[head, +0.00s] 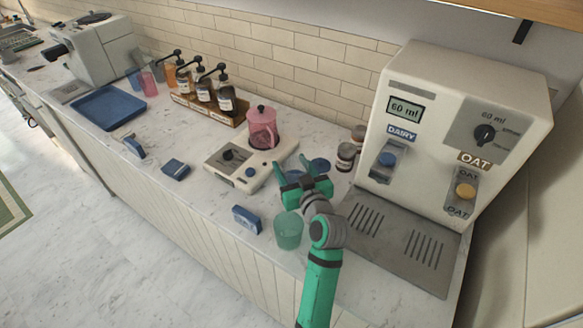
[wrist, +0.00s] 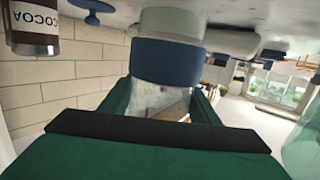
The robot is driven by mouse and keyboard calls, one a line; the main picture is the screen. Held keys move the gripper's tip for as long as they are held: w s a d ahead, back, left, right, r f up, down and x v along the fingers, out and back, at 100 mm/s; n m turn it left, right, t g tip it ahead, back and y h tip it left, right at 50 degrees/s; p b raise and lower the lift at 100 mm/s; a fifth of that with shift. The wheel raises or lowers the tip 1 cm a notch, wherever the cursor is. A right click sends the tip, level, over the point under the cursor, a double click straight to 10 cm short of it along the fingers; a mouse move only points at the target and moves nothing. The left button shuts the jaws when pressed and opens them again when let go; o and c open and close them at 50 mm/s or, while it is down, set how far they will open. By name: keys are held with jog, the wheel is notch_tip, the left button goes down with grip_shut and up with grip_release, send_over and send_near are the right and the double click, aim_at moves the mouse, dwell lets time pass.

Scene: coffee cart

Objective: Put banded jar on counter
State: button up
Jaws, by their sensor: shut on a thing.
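The banded jar (wrist: 168,62), pale with a wide dark blue band, is between my gripper's fingers in the wrist view, which looks upside down. My gripper (head: 302,176) is shut on it, over the counter (head: 205,215) between the pink-jug appliance and the dispenser. In the head view the fingers and wrist hide most of the jar; only a bit of blue shows between them. I cannot tell whether the jar touches the counter.
A green cup (head: 288,231) stands just in front of my arm. The dispenser (head: 440,150) is to the right, dark-lidded jars (head: 346,157) behind, and a round blue item (head: 319,165) close behind my gripper. The pink jug (head: 262,128) stands left.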

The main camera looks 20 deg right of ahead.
jog(key=shift+a+f, duration=0.1)
jog(key=shift+f, duration=0.55)
jog(key=o, duration=1.6)
jog(key=shift+f, duration=0.2)
jog(key=shift+r, duration=0.1)
jog(key=shift+s, duration=0.25)
jog(key=s, duration=0.3)
jog(key=s+r, duration=0.1)
jog(key=s, duration=0.7)
jog(key=shift+s+d+r, duration=0.15)
jog(key=shift+d+r, duration=0.05)
jog(key=shift+r, duration=0.2)
jog(key=shift+d, duration=0.15)
